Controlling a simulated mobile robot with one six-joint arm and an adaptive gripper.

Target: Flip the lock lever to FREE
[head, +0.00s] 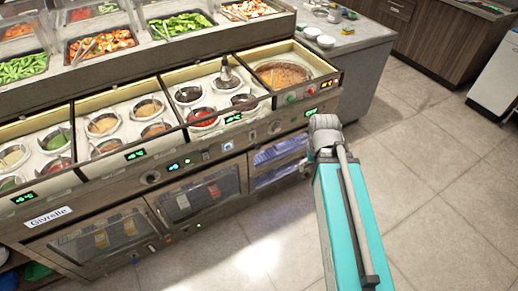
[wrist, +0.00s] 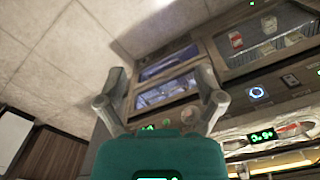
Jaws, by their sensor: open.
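I cannot make out a lock lever or a FREE label in either view. The counter's front control panel (head: 215,149) carries knobs, small switches and green displays, too small to read. A blue-lit round button (head: 228,145) sits on it and also shows in the wrist view (wrist: 257,94). My gripper (wrist: 162,72) is open and empty in the wrist view, its fingers apart in front of the lower glass-door cabinet. In the head view, my arm reaches toward the counter's right end, and the fingers are not clearly visible there.
Sauce wells (head: 208,100) with round pots fill the counter top, with a soup well (head: 283,75) at its right end. Food trays (head: 100,44) stand on a raised shelf behind. Glass-door cabinets (head: 200,195) lie below. The tiled floor (head: 440,180) at right is clear.

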